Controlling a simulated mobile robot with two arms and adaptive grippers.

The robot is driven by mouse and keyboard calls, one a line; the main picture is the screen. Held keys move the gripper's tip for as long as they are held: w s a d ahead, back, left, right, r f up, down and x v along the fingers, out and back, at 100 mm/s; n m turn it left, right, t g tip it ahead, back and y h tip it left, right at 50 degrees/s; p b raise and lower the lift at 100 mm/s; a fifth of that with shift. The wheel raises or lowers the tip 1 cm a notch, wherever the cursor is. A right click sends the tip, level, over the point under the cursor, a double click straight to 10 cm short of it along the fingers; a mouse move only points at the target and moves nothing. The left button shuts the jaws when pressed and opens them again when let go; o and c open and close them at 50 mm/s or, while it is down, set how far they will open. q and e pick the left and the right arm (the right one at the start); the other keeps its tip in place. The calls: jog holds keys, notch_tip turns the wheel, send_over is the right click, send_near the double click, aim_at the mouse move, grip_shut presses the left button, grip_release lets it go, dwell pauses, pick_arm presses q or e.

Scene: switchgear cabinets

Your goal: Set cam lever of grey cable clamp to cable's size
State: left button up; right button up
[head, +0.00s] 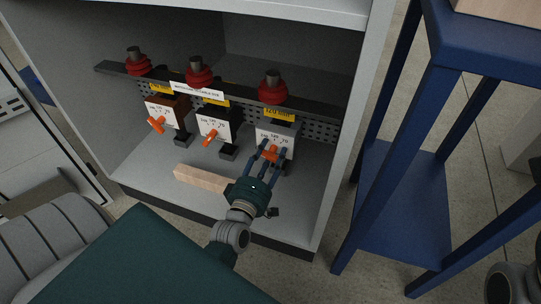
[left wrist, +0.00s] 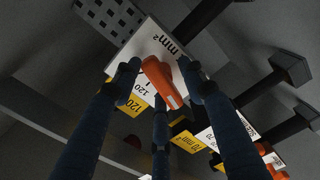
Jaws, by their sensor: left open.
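The grey cable clamp (head: 281,132) is the rightmost of three on a rail in the open cabinet. A dark cable end with a red collar (head: 272,88) rises above it. Its white scale plate (left wrist: 150,40) shows "mm²" and "120" in the left wrist view, beside a yellow tag (left wrist: 133,106) reading "120". Its orange cam lever (head: 270,153) also shows in the left wrist view (left wrist: 165,82), slanting to the lower right. My left gripper (head: 274,158) is open, its fingers around the lever; contact cannot be told. My right gripper is not in view.
A brown clamp (head: 172,104) and a black clamp (head: 212,128), each with an orange lever, stand to the left on the rail. A wooden block (head: 204,180) lies on the cabinet floor left of my gripper. A blue table frame (head: 432,100) stands right of the cabinet.

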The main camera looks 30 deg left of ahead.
pick_arm(q)
grip_shut()
